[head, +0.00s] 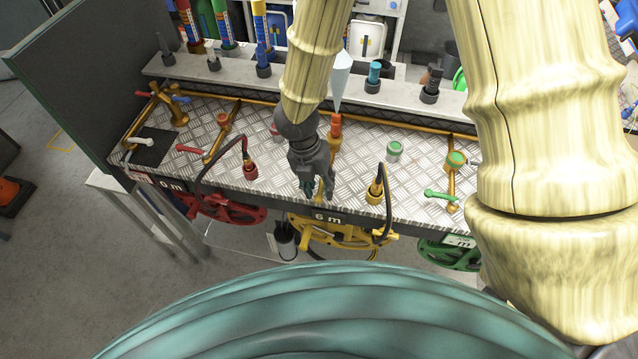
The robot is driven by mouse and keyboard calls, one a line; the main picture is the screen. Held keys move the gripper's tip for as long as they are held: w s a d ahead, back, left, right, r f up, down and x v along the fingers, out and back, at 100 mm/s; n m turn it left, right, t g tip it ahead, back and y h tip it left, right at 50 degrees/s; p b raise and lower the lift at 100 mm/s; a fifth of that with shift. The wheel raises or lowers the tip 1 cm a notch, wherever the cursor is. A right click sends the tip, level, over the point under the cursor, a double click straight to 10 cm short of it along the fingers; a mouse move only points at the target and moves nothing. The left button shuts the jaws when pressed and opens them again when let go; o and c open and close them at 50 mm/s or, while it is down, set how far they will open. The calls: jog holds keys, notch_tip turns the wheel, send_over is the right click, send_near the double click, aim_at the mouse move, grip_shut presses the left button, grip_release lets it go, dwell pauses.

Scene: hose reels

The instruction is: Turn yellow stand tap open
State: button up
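The yellow stand tap (335,143) stands on the tread-plate bench between the red and green taps. Its orange-topped brass upper part shows just right of my gripper. Its lower part and lever are hidden behind my gripper. My dark grey gripper (317,190) points down over the bench's front edge, above the "6 m" label, in front of this tap. Its two fingers show with a narrow gap between them. I cannot tell whether anything is between them or whether it touches the tap.
A red-levered tap (222,122) stands to the left and a green-levered tap (454,162) to the right. Hose nozzles (375,192) rise from the bench front. A yellow reel (345,235) hangs below. Bottles and fittings line the rear shelf (400,97).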

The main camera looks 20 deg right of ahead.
notch_tip(320, 180, up, 12)
jog(key=w+a, duration=0.1)
jog(key=a, duration=0.1)
dwell(0.4)
jog(key=shift+f, duration=0.15)
dwell(0.4)
